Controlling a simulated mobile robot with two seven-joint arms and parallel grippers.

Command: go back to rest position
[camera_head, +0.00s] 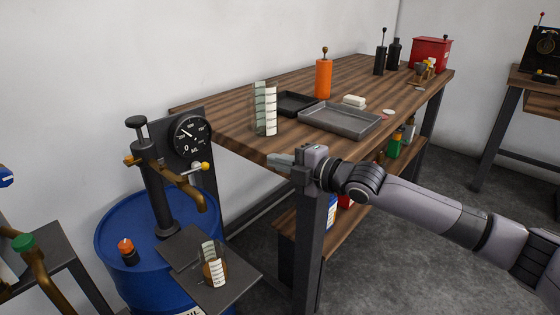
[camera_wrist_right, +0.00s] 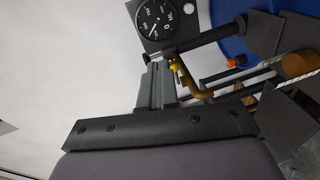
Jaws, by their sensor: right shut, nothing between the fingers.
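My right gripper (camera_head: 283,160) is shut and empty. It is held in front of the near corner of the wooden workbench, with my right arm coming in from the right. In the right wrist view the gripper's fingers (camera_wrist_right: 157,85) point toward the dispenser's round gauge (camera_wrist_right: 168,18). My left gripper is in neither view.
A blue drum (camera_head: 130,235) with a pump and gauge (camera_head: 190,135) stands at the left. A marked beaker (camera_head: 214,270) with brown liquid sits on its plate (camera_head: 235,285). The workbench (camera_head: 235,125) holds grey trays (camera_head: 342,120), clear cylinders (camera_head: 265,110) and an orange bottle (camera_head: 323,78).

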